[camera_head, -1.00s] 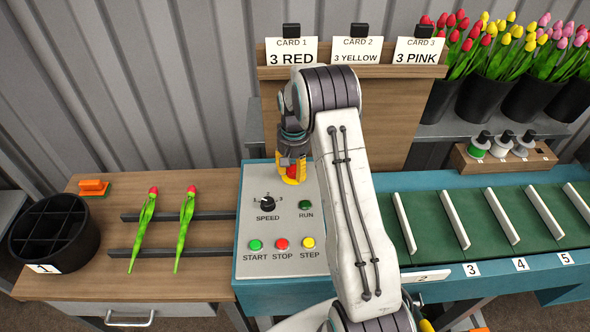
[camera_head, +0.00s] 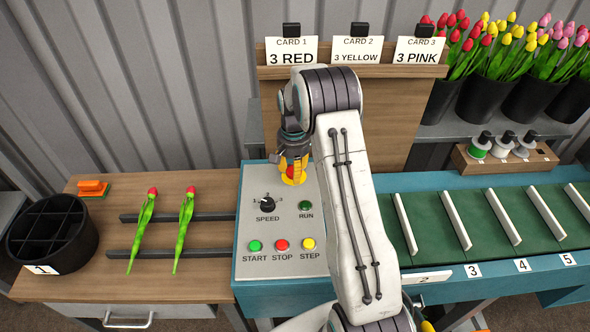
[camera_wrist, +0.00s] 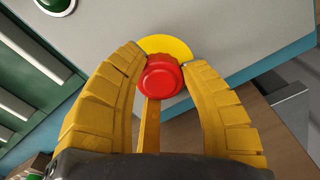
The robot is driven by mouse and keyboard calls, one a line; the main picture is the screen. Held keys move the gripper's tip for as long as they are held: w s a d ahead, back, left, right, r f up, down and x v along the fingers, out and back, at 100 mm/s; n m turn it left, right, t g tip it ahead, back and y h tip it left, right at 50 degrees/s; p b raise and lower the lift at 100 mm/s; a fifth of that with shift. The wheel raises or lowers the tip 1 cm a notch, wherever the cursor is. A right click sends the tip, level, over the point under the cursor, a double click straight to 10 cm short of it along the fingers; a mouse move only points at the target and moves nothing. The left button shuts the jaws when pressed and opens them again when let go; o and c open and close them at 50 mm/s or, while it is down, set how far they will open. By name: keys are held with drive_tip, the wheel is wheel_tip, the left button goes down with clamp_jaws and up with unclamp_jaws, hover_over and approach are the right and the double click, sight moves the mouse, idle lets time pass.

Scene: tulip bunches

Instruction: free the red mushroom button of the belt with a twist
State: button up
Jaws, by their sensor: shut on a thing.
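The red mushroom button (camera_wrist: 162,76) sits on a yellow round base (camera_wrist: 166,45) on the grey control panel (camera_head: 262,232). In the head view the red button (camera_head: 291,171) shows only in part, behind my gripper (camera_head: 293,168). In the wrist view my gripper (camera_wrist: 163,72) has its two yellow fingers on opposite sides of the button, with their tips against its rim. The gripper is shut on the button.
The panel also holds a speed dial (camera_head: 267,204), a green RUN lamp (camera_head: 305,206) and START, STOP and STEP buttons (camera_head: 281,245). The green belt (camera_head: 485,221) with white dividers runs to the right. Two red tulips (camera_head: 143,230) lie on rails at left.

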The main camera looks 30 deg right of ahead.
drive_tip(key=o, duration=0.8)
drive_tip(key=shift+r, duration=0.1)
drive_tip(key=shift+r+p, duration=2.65)
drive_tip(key=shift+r, duration=1.3)
drive_tip(key=shift+f, duration=0.1)
